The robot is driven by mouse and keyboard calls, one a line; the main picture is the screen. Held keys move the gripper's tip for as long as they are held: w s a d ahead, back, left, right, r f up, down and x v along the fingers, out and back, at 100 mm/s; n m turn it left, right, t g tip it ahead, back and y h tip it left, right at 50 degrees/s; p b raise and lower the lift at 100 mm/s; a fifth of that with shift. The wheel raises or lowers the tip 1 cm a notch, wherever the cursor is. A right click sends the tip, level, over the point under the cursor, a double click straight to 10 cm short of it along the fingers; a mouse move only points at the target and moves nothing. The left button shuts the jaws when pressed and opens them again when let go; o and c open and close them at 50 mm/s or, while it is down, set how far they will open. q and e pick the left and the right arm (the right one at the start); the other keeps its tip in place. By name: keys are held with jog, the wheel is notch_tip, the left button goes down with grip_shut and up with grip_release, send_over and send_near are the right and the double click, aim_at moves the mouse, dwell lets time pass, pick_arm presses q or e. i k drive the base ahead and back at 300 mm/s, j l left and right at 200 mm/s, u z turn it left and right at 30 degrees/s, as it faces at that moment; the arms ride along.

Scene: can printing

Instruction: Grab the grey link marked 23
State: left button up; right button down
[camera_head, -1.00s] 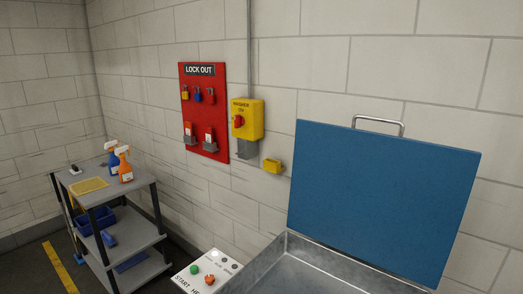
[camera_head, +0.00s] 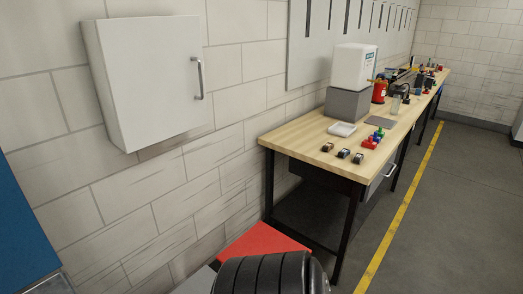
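I cannot make out a grey link marked 23 in this view. Several small items lie on the wooden workbench (camera_head: 300,131). Among them are three small dark blocks near its front end: a brownish one (camera_head: 327,147), a middle one (camera_head: 343,154) and a right one (camera_head: 358,158). Any markings on them are too small to read. Farther along the bench, more small coloured parts are too small to tell apart. Neither of my grippers is in view.
A white wall cabinet (camera_head: 150,80) hangs at left. A white box (camera_head: 353,67) stands on a grey block (camera_head: 347,104) on the bench. A black ribbed shape (camera_head: 265,275) and a red surface (camera_head: 265,241) are at bottom. The floor (camera_head: 450,200) right of the bench is clear.

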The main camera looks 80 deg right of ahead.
aim_at(357, 159)
jog(key=z, duration=3.4)
jog(key=i, duration=0.15)
jog(key=l+z, duration=0.05)
jog(key=l, duration=0.05)
